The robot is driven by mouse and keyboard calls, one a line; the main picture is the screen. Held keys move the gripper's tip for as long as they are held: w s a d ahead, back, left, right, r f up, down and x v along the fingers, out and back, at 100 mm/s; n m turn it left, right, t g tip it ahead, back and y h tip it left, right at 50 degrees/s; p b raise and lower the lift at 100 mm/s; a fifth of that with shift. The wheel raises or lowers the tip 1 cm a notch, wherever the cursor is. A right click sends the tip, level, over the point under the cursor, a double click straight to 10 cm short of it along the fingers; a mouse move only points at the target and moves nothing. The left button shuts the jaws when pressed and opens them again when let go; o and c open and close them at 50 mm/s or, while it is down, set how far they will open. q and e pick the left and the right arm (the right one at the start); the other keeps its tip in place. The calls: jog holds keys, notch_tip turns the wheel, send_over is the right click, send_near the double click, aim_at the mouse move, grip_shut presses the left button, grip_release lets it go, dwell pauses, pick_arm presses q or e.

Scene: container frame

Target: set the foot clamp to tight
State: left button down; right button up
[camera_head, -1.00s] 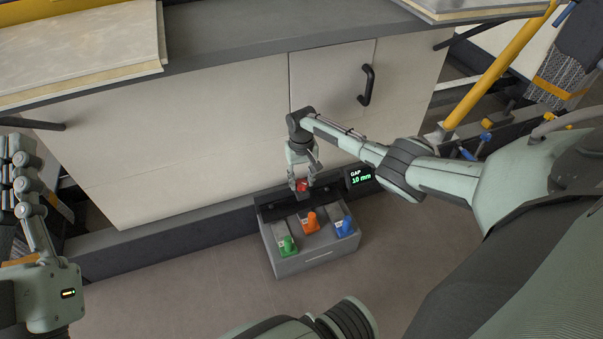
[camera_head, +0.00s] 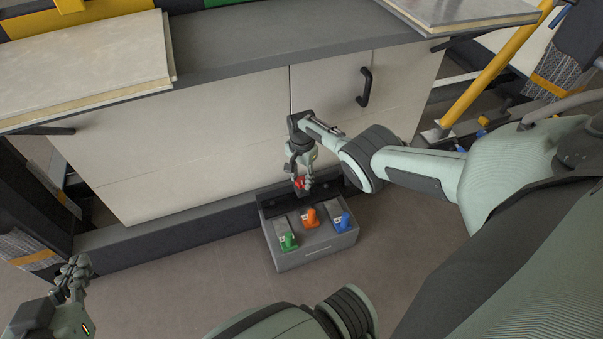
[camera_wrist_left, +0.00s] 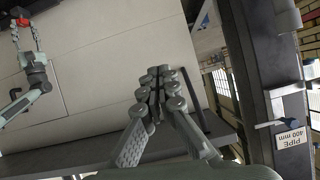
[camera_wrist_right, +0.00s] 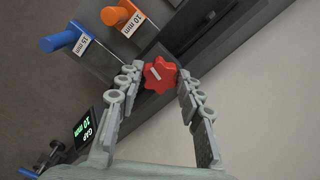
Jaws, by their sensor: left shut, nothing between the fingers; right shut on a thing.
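My right gripper (camera_head: 301,178) is shut on a red star-shaped knob (camera_wrist_right: 158,74) at the back of a grey floor unit. The knob carries a short pale mark, and its red also shows between the fingers in the head view (camera_head: 300,183). A small display (camera_wrist_right: 85,128) in the right wrist view reads "GAP 10 mm". My arm hides it in the head view. My left gripper (camera_head: 73,268) is shut and empty at the lower left, far from the unit. Its closed fingers (camera_wrist_left: 158,95) fill the middle of the left wrist view. No tight marking is readable.
The unit (camera_head: 318,255) holds a green peg (camera_head: 289,240), an orange peg (camera_head: 311,218) and a blue peg (camera_head: 344,222) in front of the knob. A pale cabinet (camera_head: 200,145) with a black handle (camera_head: 365,88) stands behind. The floor in front is clear.

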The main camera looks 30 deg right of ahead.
jog(key=m, duration=0.2)
jog(key=shift+m, duration=0.4)
jog(key=m, duration=0.2)
jog(key=shift+m, duration=0.4)
jog(key=m, duration=0.3)
jog(key=shift+p, duration=0.35)
pick_arm(q)
jog(key=shift+g+y, duration=0.5)
jog(key=shift+g, duration=0.4)
jog(key=shift+s+a+f, duration=0.5)
jog(key=shift+a+f, duration=0.2)
jog(key=shift+f, duration=0.05)
jog(key=shift+s+a+f, duration=0.45)
jog(key=shift+a+f, duration=0.25)
jog(key=shift+f, duration=0.05)
pick_arm(e)
jog(key=shift+d+m, duration=0.1)
jog(key=shift+m, duration=1.9)
jog(key=o, duration=1.2)
jog(key=shift+c, duration=0.2)
pick_arm(q)
jog(key=shift+d, duration=0.1)
jog(key=shift+s, duration=0.1)
pick_arm(e)
jog(key=shift+r, duration=0.1)
